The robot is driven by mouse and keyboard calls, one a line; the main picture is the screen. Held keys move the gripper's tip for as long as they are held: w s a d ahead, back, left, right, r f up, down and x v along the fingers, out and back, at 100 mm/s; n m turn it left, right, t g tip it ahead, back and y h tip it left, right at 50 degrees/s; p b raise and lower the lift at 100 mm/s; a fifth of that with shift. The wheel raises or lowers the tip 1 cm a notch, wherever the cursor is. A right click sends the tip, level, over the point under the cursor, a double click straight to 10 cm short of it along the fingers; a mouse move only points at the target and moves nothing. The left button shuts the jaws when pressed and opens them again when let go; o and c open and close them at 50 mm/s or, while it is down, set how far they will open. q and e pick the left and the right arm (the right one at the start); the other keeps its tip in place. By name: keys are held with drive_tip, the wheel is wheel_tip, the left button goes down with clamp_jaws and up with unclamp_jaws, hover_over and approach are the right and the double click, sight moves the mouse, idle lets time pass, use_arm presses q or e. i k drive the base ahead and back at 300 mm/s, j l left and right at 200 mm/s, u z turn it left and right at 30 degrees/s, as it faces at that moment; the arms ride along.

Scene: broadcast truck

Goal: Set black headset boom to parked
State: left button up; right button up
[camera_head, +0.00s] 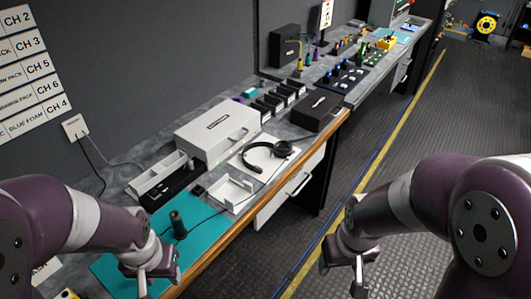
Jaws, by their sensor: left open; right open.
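The black headset (283,149) lies on a white sheet (270,174) on the workbench, in front of a white case. Its thin dark boom (252,167) seems to reach out toward the lower left, but it is too small to tell its exact setting. My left gripper (158,285) is open and empty over the bench's near edge, lower left of the headset and apart from it. My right gripper (358,281) is open and empty over the floor, lower right of the headset.
A white case (213,131), a black box (317,110) and a small white tray (233,191) surround the headset. A dark upright object (178,225) stands on the teal mat (190,249), near my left arm. The floor right of the bench is free.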

sight(304, 138)
drive_tip(key=i+l+u, duration=0.15)
drive_tip(key=i+l, duration=1.15)
drive_tip(key=l, duration=0.15)
